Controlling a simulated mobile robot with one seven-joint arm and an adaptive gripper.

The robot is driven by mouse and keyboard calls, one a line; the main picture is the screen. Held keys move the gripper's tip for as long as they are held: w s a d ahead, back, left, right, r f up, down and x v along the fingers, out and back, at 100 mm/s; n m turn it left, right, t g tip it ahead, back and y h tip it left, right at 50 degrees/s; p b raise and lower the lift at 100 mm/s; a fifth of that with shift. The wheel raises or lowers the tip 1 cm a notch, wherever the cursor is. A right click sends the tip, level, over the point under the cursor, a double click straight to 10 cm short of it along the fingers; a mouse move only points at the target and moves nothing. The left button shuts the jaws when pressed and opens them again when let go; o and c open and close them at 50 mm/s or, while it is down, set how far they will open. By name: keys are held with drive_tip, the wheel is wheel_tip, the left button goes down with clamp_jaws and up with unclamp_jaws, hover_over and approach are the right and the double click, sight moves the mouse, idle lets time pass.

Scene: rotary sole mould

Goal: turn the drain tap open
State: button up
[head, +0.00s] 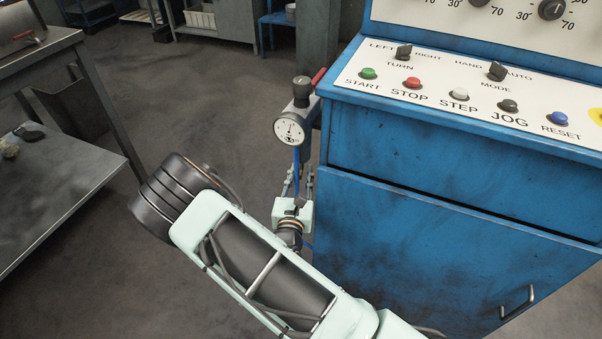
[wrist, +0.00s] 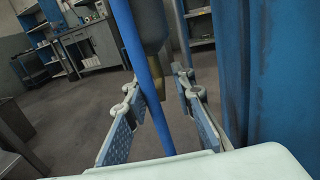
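A drain tap (wrist: 153,89), a small brass-coloured tip, shows in the wrist view under a dark grey bowl (wrist: 151,25). A blue hose (wrist: 143,70) runs down in front of them and partly covers them. My gripper (wrist: 157,84) is open, with one finger left and one right of the tap and hose. I see no clear contact, and cannot tell how deep the tap sits between the fingertips. In the head view my gripper (head: 298,182) is below the round pressure gauge (head: 289,129) of the air unit. The tap is hidden there.
The blue machine cabinet (head: 430,225) stands close on the right of my gripper. A red lever (head: 318,77) sits at the top of the air unit. A metal table (head: 70,195) is at the left, with open floor (head: 225,100) between.

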drive_tip(key=s+a, duration=0.1)
drive_tip(key=s, duration=1.1)
